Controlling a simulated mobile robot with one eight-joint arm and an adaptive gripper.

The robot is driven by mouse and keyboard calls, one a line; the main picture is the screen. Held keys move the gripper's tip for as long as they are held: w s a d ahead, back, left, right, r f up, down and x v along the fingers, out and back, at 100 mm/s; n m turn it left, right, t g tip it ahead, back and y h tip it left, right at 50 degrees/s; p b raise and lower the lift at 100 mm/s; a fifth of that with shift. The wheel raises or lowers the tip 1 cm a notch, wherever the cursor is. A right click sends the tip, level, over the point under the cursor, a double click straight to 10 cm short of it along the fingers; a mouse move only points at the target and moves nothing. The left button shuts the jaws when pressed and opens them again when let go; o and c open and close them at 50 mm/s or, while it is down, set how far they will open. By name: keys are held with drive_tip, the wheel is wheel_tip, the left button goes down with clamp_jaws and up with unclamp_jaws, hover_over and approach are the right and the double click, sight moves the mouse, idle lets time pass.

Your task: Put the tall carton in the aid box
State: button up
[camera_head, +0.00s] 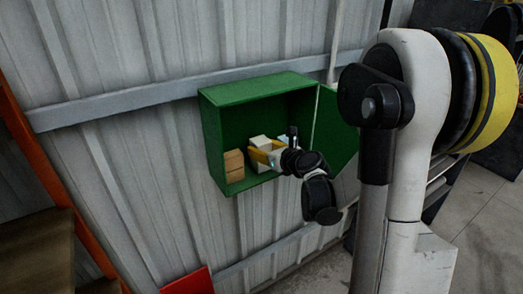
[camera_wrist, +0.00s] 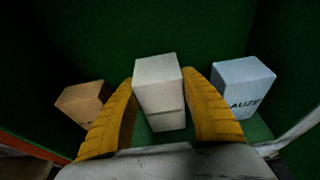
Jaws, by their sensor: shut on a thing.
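The aid box (camera_head: 213,140) is a green metal box on the corrugated wall, its door open to the right in the head view. My gripper (camera_head: 262,152) reaches into it. The yellow fingers (camera_wrist: 158,115) are shut on a tall white carton (camera_wrist: 157,88), one finger on each side of it in the wrist view. The carton stands upright between the fingers, inside the box; it also shows in the head view (camera_head: 260,141). Whether its base touches the box floor is hard to tell.
A brown carton (camera_wrist: 82,102) stands left of the held carton, inside the box. A pale blue lettered carton (camera_wrist: 242,86) stands to its right. The open green door (camera_head: 333,132) is close to my arm. A red object (camera_head: 188,281) lies below the box.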

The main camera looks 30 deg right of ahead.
drive_tip(key=shift+f, duration=0.1)
drive_tip(key=o, duration=1.2)
